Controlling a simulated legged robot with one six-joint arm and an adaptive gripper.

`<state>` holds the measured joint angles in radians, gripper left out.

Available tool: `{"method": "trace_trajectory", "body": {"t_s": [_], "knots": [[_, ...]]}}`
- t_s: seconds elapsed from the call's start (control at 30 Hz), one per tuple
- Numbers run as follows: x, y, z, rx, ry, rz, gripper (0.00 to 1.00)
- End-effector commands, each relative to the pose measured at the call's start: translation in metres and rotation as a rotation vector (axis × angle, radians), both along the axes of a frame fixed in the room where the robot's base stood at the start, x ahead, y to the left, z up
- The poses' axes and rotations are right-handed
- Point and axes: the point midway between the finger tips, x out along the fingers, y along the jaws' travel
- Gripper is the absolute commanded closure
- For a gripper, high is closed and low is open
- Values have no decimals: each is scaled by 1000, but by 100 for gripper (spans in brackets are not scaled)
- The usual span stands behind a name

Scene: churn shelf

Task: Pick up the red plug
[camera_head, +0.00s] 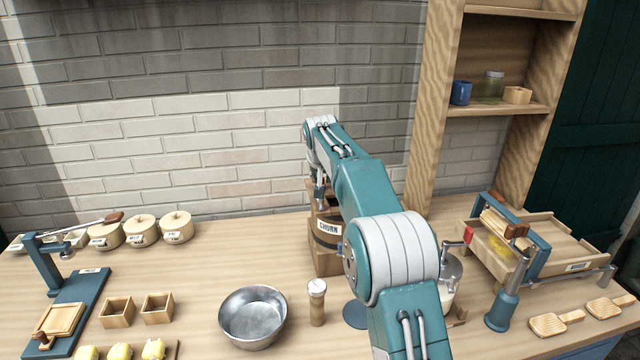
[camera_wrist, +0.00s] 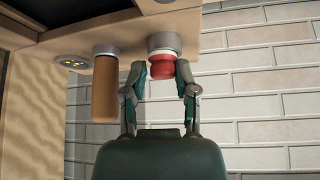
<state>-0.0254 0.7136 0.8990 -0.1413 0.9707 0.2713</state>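The red plug (camera_wrist: 166,78) shows in the wrist view as a short red cylinder with a paler band, below a grey round collar on a wooden face. My gripper (camera_wrist: 162,72) is open, with one finger on each side of the plug. The left finger looks slightly apart from it; the right finger is very close, and I cannot tell whether it touches. In the head view my arm reaches to the wooden churn (camera_head: 327,232), labelled CHURN; the plug and fingertips cannot be made out there.
A brown wooden cylinder (camera_wrist: 104,88) sticks out beside the plug, left of my gripper. A small dotted disc (camera_wrist: 73,62) lies farther left. On the bench, a metal bowl (camera_head: 252,318) and wooden shaker (camera_head: 317,302) stand in front of the churn. A shelf (camera_head: 500,108) stands behind at right.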

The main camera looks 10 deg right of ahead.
Motion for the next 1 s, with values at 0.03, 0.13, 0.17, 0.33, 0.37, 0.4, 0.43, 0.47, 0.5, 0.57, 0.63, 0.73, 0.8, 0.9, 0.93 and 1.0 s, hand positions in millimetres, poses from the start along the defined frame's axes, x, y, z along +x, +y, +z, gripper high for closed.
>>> {"method": "trace_trajectory", "body": {"t_s": [0.03, 0.13, 0.17, 0.33, 0.37, 0.4, 0.43, 0.47, 0.5, 0.57, 0.63, 0.73, 0.8, 0.9, 0.93, 1.0], "knots": [[0, 1, -1, -2, 3, 1, 85], [0, 3, -1, -5, 4, 0, 90], [0, 3, -2, -6, 4, -1, 90], [0, 3, -2, -6, 6, -1, 91], [0, 3, -2, -5, 6, 1, 91], [0, 4, -3, -5, 6, 1, 91], [0, 4, -3, -5, 6, 1, 91], [0, 4, -3, -4, 7, 1, 91], [0, 4, -3, -4, 7, 1, 91], [0, 4, -3, -4, 7, 1, 91], [0, 4, -1, -4, 7, 1, 91], [0, 4, 5, -5, 5, 1, 91], [1, 4, 12, -4, 4, 2, 91], [1, 4, 22, -4, 2, 1, 91], [0, 4, 26, -4, 3, 1, 91], [-3, 5, 35, -3, 2, 1, 91]]}}
